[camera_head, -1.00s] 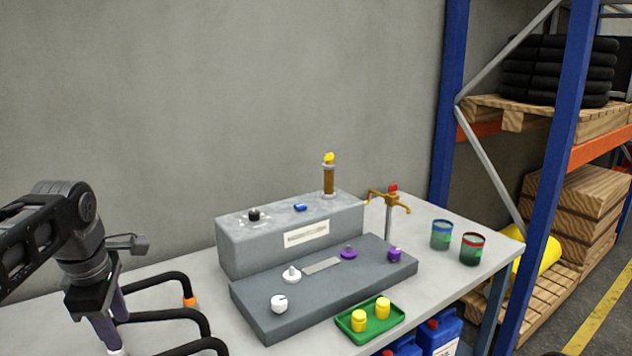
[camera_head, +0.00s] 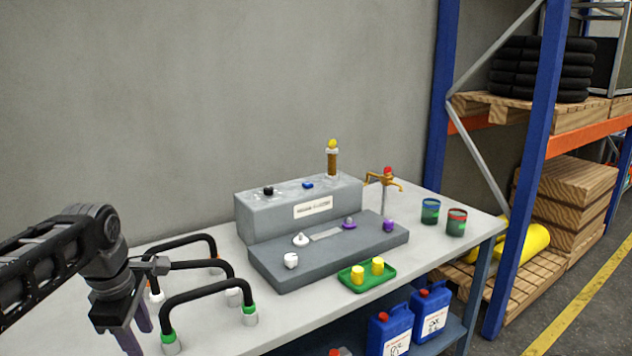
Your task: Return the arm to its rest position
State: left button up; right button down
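My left arm (camera_head: 75,245) reaches in from the left edge. Its gripper (camera_head: 140,342) hangs down at the lower left, with its two dark purple fingers apart and nothing seen between them. The lower finger runs off the bottom edge. The gripper is left of the nearest black hose handle (camera_head: 205,290), which has green-ringed ends; I cannot tell how close it is in depth. My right gripper is not in view.
On the grey table (camera_head: 440,252) stand more black hoses (camera_head: 180,242), a grey stepped console (camera_head: 270,218), a green tray (camera_head: 352,284) with yellow parts, an orange tap (camera_head: 385,180) and two cups (camera_head: 430,211). A blue-post rack (camera_head: 530,170) stands at right. Blue canisters (camera_head: 390,330) sit below.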

pick_arm(q)
jog(key=d+f+m+h, duration=0.1)
jog(key=d+f+m, duration=0.2)
jog(key=d+f, duration=0.5)
jog(key=s+d+f+m+h, duration=0.1)
jog(key=d+f+m, duration=0.25)
jog(key=f, duration=0.75)
jog(key=d+f+m+h, duration=0.1)
jog(key=d+f+m, duration=0.3)
jog(key=f, duration=0.6)
jog(key=s+d+f+m, duration=0.3)
jog(key=s+d+f, duration=0.3)
jog(key=s, duration=0.4)
jog(key=s+d+f+m+g+h, duration=0.1)
jog(key=s+d+f+m, duration=0.3)
jog(key=s+f, duration=0.5)
jog(key=shift+s+d+f, duration=0.3)
jog(key=shift+s+d, duration=0.5)
jog(key=shift+d, duration=0.1)
